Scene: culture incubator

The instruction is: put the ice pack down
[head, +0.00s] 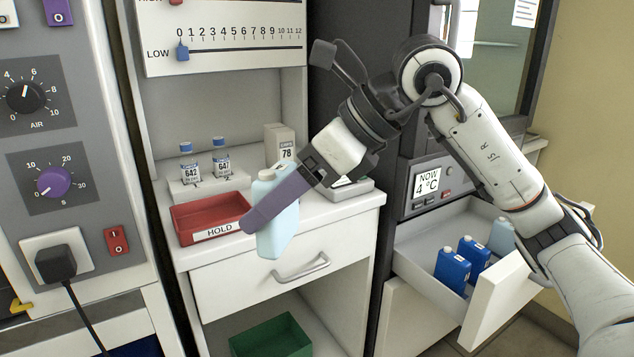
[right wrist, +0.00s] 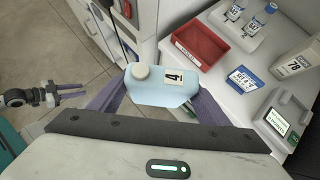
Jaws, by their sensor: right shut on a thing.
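The ice pack (head: 279,236) is a pale blue bottle-shaped block. In the right wrist view the ice pack (right wrist: 160,92) shows a white cap and a label reading 4. My right gripper (head: 262,214) is shut on it, one purple finger on each side. In the head view it hangs roughly upright before the counter's front edge, overlapping the right end of the red HOLD tray (head: 183,223). My left gripper (right wrist: 72,89) shows only in the right wrist view, far left, with its fingers apart and empty.
A white rack (head: 203,186) holds two blue-capped bottles behind the tray. A box marked 78 (head: 288,147) and a grey scale-like device (head: 352,189) stand right. An open drawer (head: 405,253) holds blue packs and a pale blue one. A green bin (head: 270,337) sits below.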

